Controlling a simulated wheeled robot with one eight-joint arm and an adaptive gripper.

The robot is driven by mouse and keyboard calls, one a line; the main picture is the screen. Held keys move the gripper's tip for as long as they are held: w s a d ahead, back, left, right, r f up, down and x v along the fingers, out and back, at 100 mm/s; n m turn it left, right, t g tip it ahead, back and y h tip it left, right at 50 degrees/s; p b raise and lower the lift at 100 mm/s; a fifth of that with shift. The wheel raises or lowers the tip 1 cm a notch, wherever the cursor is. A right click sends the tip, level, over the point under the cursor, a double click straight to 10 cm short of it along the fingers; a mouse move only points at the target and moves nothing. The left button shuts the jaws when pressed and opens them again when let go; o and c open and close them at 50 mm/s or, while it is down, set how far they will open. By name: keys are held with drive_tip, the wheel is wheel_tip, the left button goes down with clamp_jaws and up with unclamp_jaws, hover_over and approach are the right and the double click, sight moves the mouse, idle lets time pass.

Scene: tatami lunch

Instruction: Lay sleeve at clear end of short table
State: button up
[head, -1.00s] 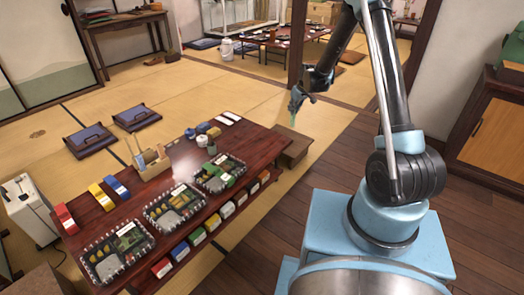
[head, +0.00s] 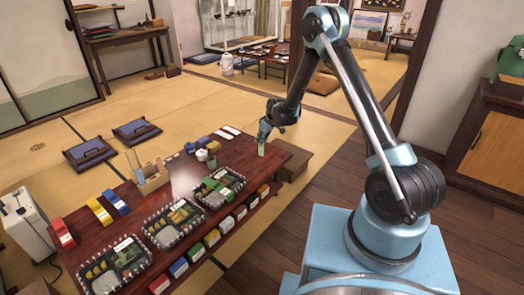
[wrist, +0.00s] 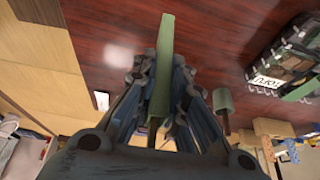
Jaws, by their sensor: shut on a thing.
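My gripper (head: 264,137) is shut on a slim pale green sleeve (head: 261,149), which hangs below the fingertips. In the wrist view the sleeve (wrist: 166,40) sticks out between the two fingers over dark red wood. The low dark red table (head: 262,166) runs across the head view, and its right end is largely bare. The sleeve is over that far right end; I cannot tell whether it touches the wood.
Several packed lunch trays (head: 218,186) line the table's near side. A white pot (head: 201,155), a green cup (head: 211,161) and white slips (head: 228,131) lie left of the gripper. A brown wooden box (head: 293,163) stands beyond the table end.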

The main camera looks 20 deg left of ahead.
hover_over(261, 155)
drive_tip(key=shift+w+f, duration=0.25)
drive_tip(key=shift+f, duration=0.95)
drive_tip(key=shift+w+f, duration=0.2)
drive_tip(key=shift+f, duration=0.95)
drive_tip(key=o, duration=0.7)
drive_tip(key=shift+f, duration=0.1)
drive_tip(key=v, duration=1.2)
drive_tip(key=shift+s, duration=0.1)
drive_tip(key=shift+d, duration=0.1)
